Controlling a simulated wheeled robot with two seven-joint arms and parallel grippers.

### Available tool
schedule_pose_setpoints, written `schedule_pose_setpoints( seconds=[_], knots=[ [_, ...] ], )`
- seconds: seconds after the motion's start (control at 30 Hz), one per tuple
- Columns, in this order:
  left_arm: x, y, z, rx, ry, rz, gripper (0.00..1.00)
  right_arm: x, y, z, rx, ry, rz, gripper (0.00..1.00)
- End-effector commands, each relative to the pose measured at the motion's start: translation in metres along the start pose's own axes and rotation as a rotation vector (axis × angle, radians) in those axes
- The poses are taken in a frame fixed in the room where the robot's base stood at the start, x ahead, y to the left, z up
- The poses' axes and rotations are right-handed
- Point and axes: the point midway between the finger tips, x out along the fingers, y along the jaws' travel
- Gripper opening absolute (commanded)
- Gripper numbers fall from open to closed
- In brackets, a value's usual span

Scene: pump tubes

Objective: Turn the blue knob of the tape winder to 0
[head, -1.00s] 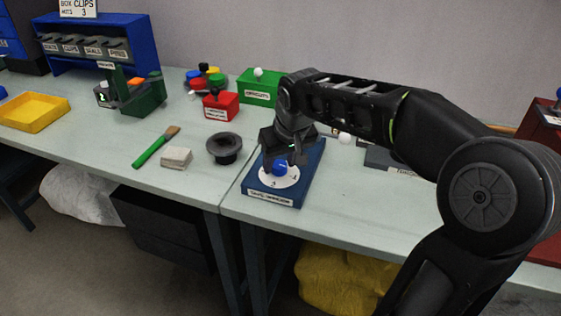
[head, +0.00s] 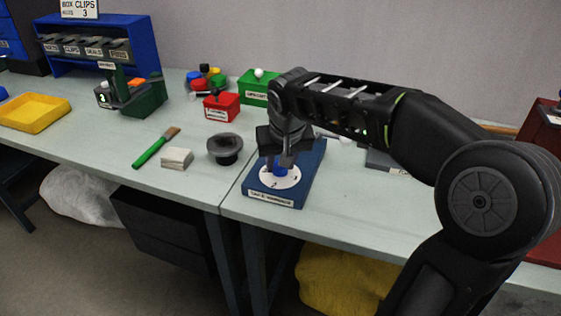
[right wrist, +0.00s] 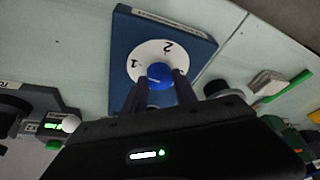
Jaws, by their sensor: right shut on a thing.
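The tape winder is a blue base plate (head: 313,163) with a white numbered dial (head: 287,185) and a blue knob (head: 281,170) at the dial's middle. It lies near the front edge of the right-hand table. My right gripper (head: 277,163) points down at the knob, with its fingers closed on either side of it. In the right wrist view, the knob (right wrist: 159,73) shows between the two finger ends. The dial (right wrist: 146,49) shows a 1 and a 2 there; its other marks are hidden. My left gripper is not in view.
A black round funnel-like part (head: 225,145) stands close left of the winder. A pale block (head: 177,158) and a green-handled brush (head: 150,152) lie farther left. Red (head: 221,106) and green (head: 254,87) boxes stand behind.

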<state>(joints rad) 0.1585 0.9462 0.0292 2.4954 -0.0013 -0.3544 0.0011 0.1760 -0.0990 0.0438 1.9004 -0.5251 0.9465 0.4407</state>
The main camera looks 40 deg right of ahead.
Motion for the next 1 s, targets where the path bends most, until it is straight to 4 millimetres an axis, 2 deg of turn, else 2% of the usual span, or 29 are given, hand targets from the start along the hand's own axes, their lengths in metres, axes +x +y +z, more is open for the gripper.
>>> schedule_pose_setpoints(
  seconds=[0.47,0.8,1.0],
  knots=[
    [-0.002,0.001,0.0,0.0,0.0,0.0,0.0,-0.001,0.0,0.0,-0.017,-0.001,-0.008,0.0],
    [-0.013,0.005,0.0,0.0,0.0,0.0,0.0,-0.001,0.002,-0.001,-0.261,0.0,-0.109,0.0],
    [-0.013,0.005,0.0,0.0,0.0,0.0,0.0,0.0,0.002,0.0,-0.279,0.001,-0.116,0.0]
  ],
)
